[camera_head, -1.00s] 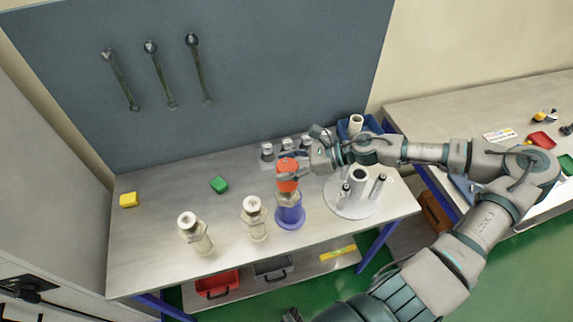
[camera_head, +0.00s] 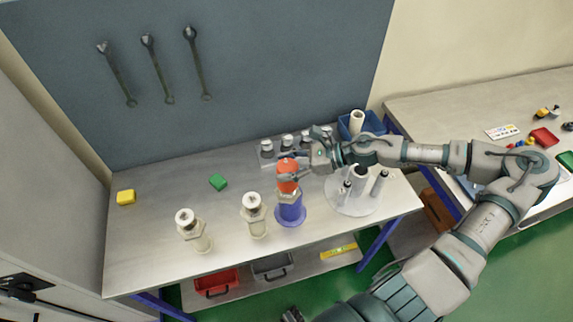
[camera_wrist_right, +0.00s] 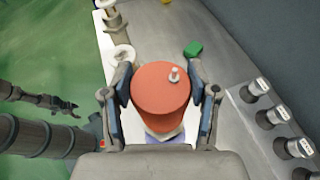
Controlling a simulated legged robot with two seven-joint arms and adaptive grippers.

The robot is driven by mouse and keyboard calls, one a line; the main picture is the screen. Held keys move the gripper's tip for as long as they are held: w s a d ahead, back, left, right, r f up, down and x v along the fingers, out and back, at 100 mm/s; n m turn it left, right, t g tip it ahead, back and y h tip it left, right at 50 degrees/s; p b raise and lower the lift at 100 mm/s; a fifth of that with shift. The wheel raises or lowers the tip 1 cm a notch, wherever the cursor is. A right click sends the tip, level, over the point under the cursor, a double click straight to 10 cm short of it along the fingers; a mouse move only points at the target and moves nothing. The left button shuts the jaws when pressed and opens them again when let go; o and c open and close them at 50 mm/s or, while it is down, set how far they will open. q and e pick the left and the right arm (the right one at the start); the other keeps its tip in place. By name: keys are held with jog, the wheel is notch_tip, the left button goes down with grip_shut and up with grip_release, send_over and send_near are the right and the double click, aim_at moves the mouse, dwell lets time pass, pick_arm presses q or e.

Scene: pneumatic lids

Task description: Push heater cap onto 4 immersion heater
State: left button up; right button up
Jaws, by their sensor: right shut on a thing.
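The orange-red heater cap (camera_head: 287,167) is between the fingers of my right gripper (camera_head: 290,178), which is shut on its sides. In the right wrist view the cap (camera_wrist_right: 160,100) shows a small pale stub on top, between both fingers of the right gripper (camera_wrist_right: 161,105). An immersion heater (camera_head: 289,196) stands upright in the blue holder (camera_head: 290,214) directly under the cap; the cap hides its top. Two other heaters, one in the middle (camera_head: 254,215) and one at left (camera_head: 191,228), stand uncapped on the table. My left gripper (camera_wrist_right: 65,106) is apart, fingers spread, empty.
Several small metal-topped parts (camera_head: 267,148) stand behind the cap. A round white stand with posts (camera_head: 352,206) is to the right, by a blue bin (camera_head: 362,120). A green block (camera_head: 218,182) and a yellow block (camera_head: 126,197) lie left. The left tabletop is mostly clear.

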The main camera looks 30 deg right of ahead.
jog(key=shift+f+b, duration=1.55)
jog(key=shift+f, duration=0.55)
jog(key=o, duration=1.2)
jog(key=shift+d+r, duration=0.1)
jog(key=shift+r, duration=0.05)
jog(key=shift+v, duration=0.75)
jog(key=v, duration=1)
jog(key=shift+s+d, duration=0.1)
jog(key=shift+d, duration=0.1)
